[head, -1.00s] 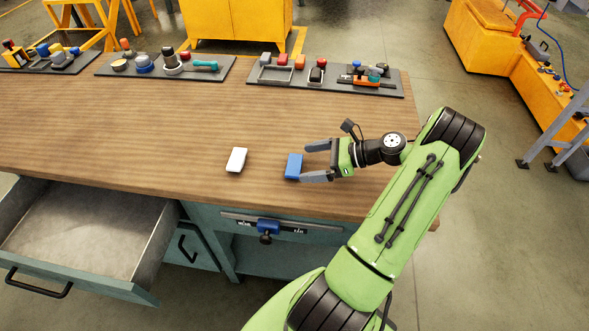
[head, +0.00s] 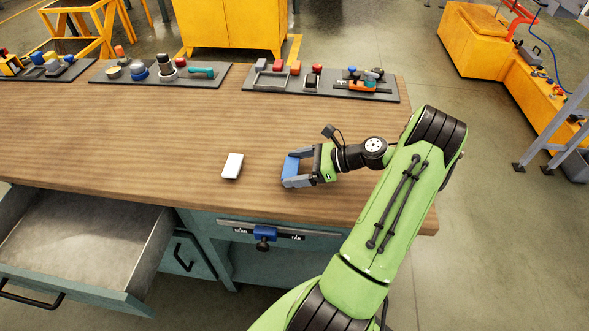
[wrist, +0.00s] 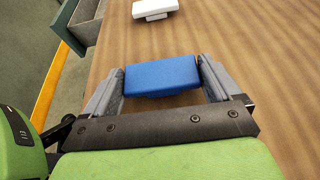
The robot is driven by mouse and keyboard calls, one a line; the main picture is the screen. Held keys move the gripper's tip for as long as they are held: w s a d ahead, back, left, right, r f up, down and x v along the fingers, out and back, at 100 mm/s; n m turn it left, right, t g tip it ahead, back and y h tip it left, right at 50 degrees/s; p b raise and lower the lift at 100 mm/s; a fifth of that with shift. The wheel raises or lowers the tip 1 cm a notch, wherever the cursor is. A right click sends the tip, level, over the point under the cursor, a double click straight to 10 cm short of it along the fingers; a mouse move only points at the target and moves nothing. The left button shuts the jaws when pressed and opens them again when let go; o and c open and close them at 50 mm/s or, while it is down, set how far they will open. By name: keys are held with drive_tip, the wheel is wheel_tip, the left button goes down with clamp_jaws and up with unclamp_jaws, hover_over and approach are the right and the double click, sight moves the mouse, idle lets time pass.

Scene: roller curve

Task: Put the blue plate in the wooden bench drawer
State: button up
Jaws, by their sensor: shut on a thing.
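The blue plate (head: 291,165) is a small blue block on the wooden bench top, near its front right. My gripper (head: 291,168) is around it, shut on it with a finger on each side. In the wrist view the blue plate (wrist: 162,75) lies between the two grey fingers of my gripper (wrist: 160,82). It looks to be at bench level; whether it is lifted I cannot tell. The bench drawer (head: 80,240) stands pulled open at the front left, and the part of its inside in view is empty.
A white block (head: 232,166) lies on the bench left of the blue plate; it also shows in the wrist view (wrist: 154,8). Dark trays (head: 320,85) with tools and parts line the back edge. The bench middle is clear.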

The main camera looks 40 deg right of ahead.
sight(296, 168)
wheel_tip(296, 168, up, 9)
drive_tip(key=p, duration=0.3)
drive_tip(key=shift+r, duration=0.15)
